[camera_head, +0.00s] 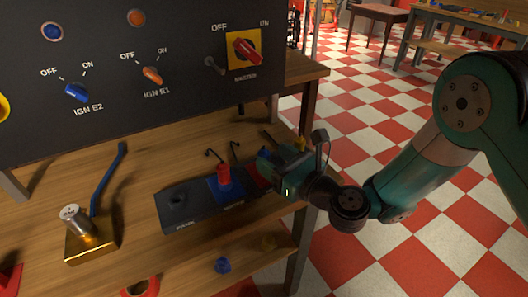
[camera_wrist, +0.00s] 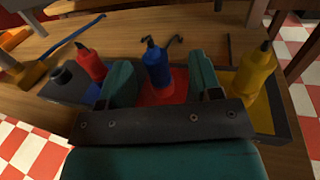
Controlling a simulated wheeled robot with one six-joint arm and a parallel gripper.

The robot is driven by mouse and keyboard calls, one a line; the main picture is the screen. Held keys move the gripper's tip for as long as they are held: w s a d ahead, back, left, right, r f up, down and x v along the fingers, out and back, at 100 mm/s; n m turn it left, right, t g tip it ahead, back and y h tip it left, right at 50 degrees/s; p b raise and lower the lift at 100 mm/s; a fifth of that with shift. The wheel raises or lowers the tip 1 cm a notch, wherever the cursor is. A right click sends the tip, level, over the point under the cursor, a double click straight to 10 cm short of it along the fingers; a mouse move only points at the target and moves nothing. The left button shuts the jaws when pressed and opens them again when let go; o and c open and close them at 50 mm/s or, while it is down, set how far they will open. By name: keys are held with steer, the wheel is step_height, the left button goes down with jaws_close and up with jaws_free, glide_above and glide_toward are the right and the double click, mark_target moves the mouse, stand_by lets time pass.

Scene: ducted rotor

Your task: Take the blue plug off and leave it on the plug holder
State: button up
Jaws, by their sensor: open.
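In the wrist view a blue plug (camera_wrist: 156,63) stands upright on a red pad (camera_wrist: 160,97) of a long dark block (camera_head: 172,213). My gripper (camera_wrist: 163,78) is open, with one teal finger on each side of the blue plug. Gaps show between the plug and both fingers. A red plug (camera_wrist: 91,64) stands on a blue pad to the left. A yellow plug (camera_wrist: 254,72) stands on a yellow pad to the right.
A black switch panel (camera_head: 140,110) rises behind the block. A gold block (camera_head: 88,247) with a silver cylinder and a blue bar (camera_head: 107,178) lie left. A lower shelf holds a small blue piece (camera_head: 222,265).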

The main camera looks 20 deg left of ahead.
mark_target(262, 152)
steer(key=p, duration=0.4)
steer(key=shift+w+a+r, duration=0.2)
steer(key=shift+a+r, duration=0.15)
steer(key=shift+r, duration=0.05)
steer(key=p, duration=0.3)
steer(key=shift+a, duration=0.15)
steer(key=p, duration=0.4)
steer(key=shift+a+f, duration=0.15)
steer(key=shift+w+a+f, duration=0.15)
steer(key=shift+a+f, duration=0.1)
steer(key=shift+a, duration=0.35)
steer(key=shift+w+a+f, duration=0.1)
steer(key=shift+a+f, duration=0.1)
steer(key=shift+a, duration=0.35)
steer(key=shift+w+a+f, duration=0.15)
steer(key=shift+w+a, duration=0.25)
steer(key=shift+a, duration=0.15)
steer(key=c, duration=1)
